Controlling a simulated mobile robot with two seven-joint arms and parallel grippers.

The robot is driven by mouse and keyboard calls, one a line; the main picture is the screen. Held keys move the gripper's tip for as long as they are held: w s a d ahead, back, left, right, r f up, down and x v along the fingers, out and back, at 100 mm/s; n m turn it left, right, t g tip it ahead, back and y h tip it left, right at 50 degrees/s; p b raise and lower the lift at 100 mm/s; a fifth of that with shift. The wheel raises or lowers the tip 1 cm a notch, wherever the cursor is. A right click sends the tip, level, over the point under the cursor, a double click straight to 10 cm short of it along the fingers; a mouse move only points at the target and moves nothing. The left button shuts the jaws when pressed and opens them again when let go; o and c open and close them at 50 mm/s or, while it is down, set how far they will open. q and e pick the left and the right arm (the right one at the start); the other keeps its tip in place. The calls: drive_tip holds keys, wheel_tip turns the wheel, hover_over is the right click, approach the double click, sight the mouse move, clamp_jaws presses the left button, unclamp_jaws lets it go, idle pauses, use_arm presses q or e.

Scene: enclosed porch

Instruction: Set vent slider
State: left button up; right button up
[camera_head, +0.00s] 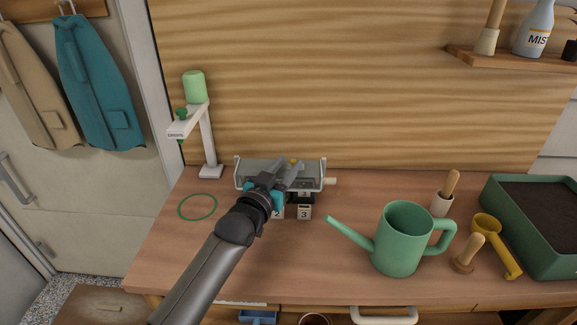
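A grey, box-like unit (248,176) with raised end plates stands at the back of the wooden table; I take it for the vent. A pale knob (331,181) sticks out of its right end. A small yellow part (293,161) shows at its top. Number labels "2" and "3" (304,212) show on blocks at its front. My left gripper (292,172) reaches over the unit from the front, its grey fingers close to the yellow part. It hides the unit's middle, and whether the fingers hold anything is unclear. My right gripper is not in view.
A green watering can (398,240) stands right of my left arm, its spout towards the unit. A white stand (208,140) with a green cup and a green ring (197,207) are to the left. A soil planter (532,225) and yellow scoop (497,245) are at right.

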use_arm(q)
drive_tip(key=shift+o, duration=0.5)
drive_tip(key=shift+d, duration=0.1)
drive_tip(key=shift+s+a, duration=0.2)
drive_tip(key=shift+s, duration=0.3)
drive_tip(key=p+v, duration=0.2)
drive_tip(key=v, duration=1.2)
drive_tip(key=shift+p, duration=0.35)
drive_tip(key=shift+a, duration=0.1)
